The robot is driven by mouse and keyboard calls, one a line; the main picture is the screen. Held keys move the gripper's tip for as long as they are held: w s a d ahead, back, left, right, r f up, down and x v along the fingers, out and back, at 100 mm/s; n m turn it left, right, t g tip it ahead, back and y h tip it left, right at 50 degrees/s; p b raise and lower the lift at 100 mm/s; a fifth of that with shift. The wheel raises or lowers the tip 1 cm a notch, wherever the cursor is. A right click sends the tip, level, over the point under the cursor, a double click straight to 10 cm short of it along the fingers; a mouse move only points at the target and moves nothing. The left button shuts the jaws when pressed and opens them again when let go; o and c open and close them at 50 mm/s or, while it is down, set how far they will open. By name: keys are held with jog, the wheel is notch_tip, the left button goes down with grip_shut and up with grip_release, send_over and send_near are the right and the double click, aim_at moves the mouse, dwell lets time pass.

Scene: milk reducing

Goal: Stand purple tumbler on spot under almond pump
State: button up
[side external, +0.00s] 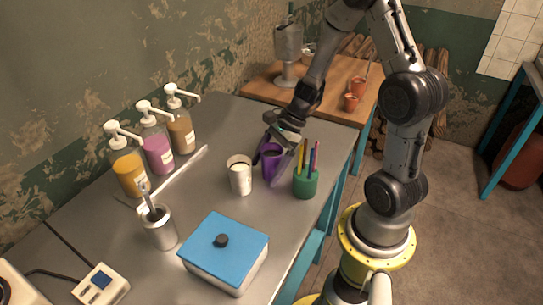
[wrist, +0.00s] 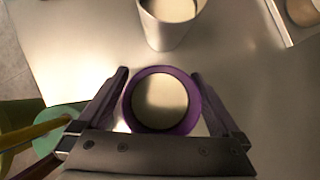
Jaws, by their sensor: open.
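The purple tumbler (side external: 271,163) stands upright on the grey table, between a white cup and a green pen holder. In the wrist view the tumbler (wrist: 161,101) shows from above, with a pale inside; I cannot tell whether that is liquid. My gripper (wrist: 160,73) is open, with one finger on each side of the tumbler and small gaps between. In the side view my gripper (side external: 272,150) reaches down at the tumbler. Three pump bottles stand by the wall: orange (side external: 128,171), pink-purple (side external: 158,153) and brown (side external: 181,132). Their labels are too small to read, so I cannot tell which is almond.
The white cup (side external: 239,175) stands close left of the tumbler; the green pen holder (side external: 305,183) is close right. A pale strip (side external: 185,174) lies before the bottles. A metal cup (side external: 159,228) with utensils and a blue-lidded box (side external: 224,250) stand nearer the camera.

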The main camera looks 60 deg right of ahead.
aim_at(280, 150)
jog(key=v, duration=1.2)
jog(key=shift+r, duration=0.1)
jog(key=f+y, duration=0.1)
jog(key=y, duration=0.1)
jog(key=d+f+n+t+y, duration=0.1)
jog(key=f+y, duration=0.1)
jog(key=y, duration=0.1)
jog(key=d+f+t+y, duration=0.1)
jog(key=f+y, duration=0.1)
jog(key=shift+f+n+y, duration=0.2)
jog(key=shift+n+y, duration=0.1)
jog(key=shift+y, duration=0.1)
jog(key=shift+f, duration=0.2)
jog(key=shift+x, duration=3.55)
